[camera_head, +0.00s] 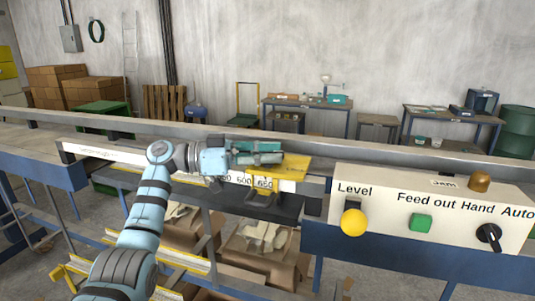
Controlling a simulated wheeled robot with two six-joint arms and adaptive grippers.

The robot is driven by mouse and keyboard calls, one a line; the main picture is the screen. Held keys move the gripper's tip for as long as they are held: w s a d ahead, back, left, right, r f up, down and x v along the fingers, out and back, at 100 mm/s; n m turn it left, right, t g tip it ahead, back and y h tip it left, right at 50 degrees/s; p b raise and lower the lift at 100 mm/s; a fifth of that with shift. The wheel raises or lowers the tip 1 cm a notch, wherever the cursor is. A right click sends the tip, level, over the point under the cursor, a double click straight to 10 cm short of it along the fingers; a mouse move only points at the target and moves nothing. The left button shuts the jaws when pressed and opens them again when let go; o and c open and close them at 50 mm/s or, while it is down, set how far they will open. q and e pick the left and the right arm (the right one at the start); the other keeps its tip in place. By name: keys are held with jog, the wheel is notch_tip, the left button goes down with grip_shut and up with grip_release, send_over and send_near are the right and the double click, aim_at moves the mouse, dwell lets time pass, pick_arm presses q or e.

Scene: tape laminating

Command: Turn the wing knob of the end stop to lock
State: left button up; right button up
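The yellow end stop (291,168) sits on the white ruler rail, near the printed numbers 600 and 650. I cannot tell whether the fingers are open or closed on something. My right gripper is not in view.
A control panel (390,204) with a yellow button (354,222), a green button (421,222) and a black rotary switch (489,235) stands right of the end stop. Open cardboard boxes (258,250) lie below the rail. The long white rail (95,152) runs left behind my arm.

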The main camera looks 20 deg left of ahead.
pick_arm(q)
jog(key=shift+o, duration=0.8)
jog(key=shift+r, duration=0.1)
jog(key=shift+s, duration=0.1)
jog(key=shift+r, duration=0.1)
jog(key=v, duration=1.2)
jog(key=shift+d, duration=0.1)
